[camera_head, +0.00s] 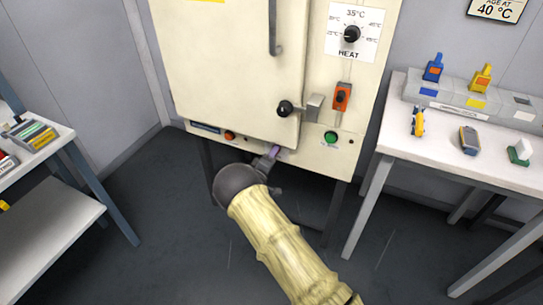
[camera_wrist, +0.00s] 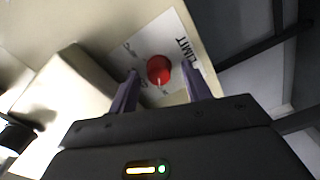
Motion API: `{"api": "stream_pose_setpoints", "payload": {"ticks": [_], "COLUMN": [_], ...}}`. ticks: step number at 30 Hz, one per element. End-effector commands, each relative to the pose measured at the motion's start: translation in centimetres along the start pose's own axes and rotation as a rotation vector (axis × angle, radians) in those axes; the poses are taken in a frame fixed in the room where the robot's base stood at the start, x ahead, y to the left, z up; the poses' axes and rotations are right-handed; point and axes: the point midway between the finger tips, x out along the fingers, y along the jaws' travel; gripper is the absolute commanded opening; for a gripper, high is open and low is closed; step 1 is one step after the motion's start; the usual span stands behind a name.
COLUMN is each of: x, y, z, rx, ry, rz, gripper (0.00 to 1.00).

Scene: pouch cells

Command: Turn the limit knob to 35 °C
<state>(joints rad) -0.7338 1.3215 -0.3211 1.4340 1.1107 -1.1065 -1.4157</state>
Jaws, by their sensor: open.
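The limit knob (camera_wrist: 159,69) is a round red knob on a white plate (camera_wrist: 182,25) marked LIMIT, in the wrist view. A pale mark on it faces the lower edge of that picture. The scale figures are too blurred to read. My gripper (camera_wrist: 160,73) is open, with one purple finger on each side of the knob in the picture; I cannot tell whether they touch it. In the head view my gripper (camera_head: 275,152) is at the lower front edge of the cream cabinet (camera_head: 215,60). The limit knob is hidden there.
A black HEAT knob (camera_head: 351,34) with a 35°C plate is higher on the cabinet. A black door knob (camera_head: 285,108), an orange switch (camera_head: 342,96) and a green button (camera_head: 331,137) are near my gripper. A white table (camera_head: 480,165) stands right, shelves (camera_head: 50,240) left.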

Motion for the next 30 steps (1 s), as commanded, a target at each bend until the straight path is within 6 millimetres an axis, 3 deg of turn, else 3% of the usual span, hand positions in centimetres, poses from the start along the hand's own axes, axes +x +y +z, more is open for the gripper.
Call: {"api": "stream_pose_setpoints", "payload": {"ticks": [8, 24, 30], "x": [-3.1, -13.9, -16.7], "y": [0.1, 0.0, 0.0], "z": [-0.2, -0.2, -0.1], "rx": [-0.002, -0.002, -0.001], "ry": [0.002, 0.003, 0.001], "rz": [-0.002, -0.005, -0.002], "gripper": [0.49, 0.49, 0.49]}}
